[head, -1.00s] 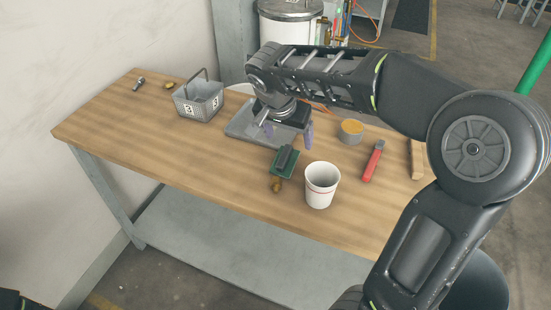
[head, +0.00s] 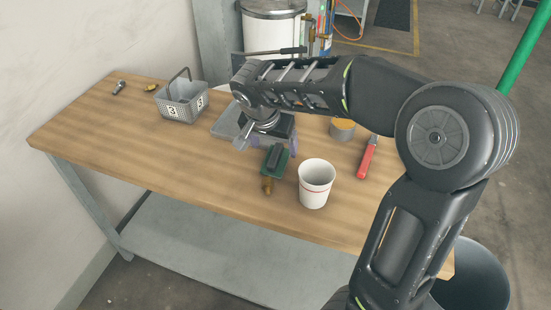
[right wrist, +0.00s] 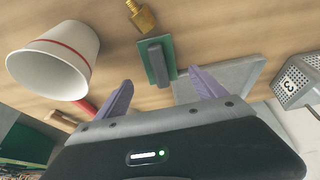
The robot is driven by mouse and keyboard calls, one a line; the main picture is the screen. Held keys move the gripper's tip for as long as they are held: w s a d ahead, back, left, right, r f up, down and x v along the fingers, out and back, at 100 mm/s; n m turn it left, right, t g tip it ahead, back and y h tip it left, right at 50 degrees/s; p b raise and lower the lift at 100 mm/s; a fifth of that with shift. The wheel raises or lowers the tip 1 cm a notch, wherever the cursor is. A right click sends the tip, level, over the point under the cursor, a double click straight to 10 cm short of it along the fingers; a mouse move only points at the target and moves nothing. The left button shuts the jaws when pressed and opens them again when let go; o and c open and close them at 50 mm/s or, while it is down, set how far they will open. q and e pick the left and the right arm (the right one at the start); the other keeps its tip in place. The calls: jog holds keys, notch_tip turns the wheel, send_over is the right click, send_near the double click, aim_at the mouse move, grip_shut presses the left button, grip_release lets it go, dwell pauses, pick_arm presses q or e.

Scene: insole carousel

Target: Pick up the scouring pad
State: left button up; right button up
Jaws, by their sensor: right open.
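The scouring pad, a green flat piece with a dark grey block on top (head: 274,160), lies on the wooden table (head: 130,150). It also shows in the right wrist view (right wrist: 168,46), just ahead of the fingers. My right gripper (head: 266,146) is open and empty, its two purple fingers spread apart close to the pad's far side. In the right wrist view the gripper (right wrist: 158,82) has the pad's near end roughly between its fingertips. I cannot tell how high the fingers are above the table. My left gripper is out of view.
A white cup with a red stripe (head: 315,184) stands right of the pad. A brass fitting (head: 267,186) lies at the pad's near end. A grey tray (head: 228,122) is behind, with a grey basket (head: 181,108) further left. A red-handled tool (head: 367,160) lies right.

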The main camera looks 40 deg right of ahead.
aim_at(275, 153)
jog(key=shift+p+x, duration=0.5)
jog(key=shift+x, duration=2.1)
jog(key=shift+a, duration=0.15)
jog(key=c, duration=1.6)
jog(key=shift+r, duration=0.1)
notch_tip(275, 153, up, 10)
jog(key=shift+f, duration=0.1)
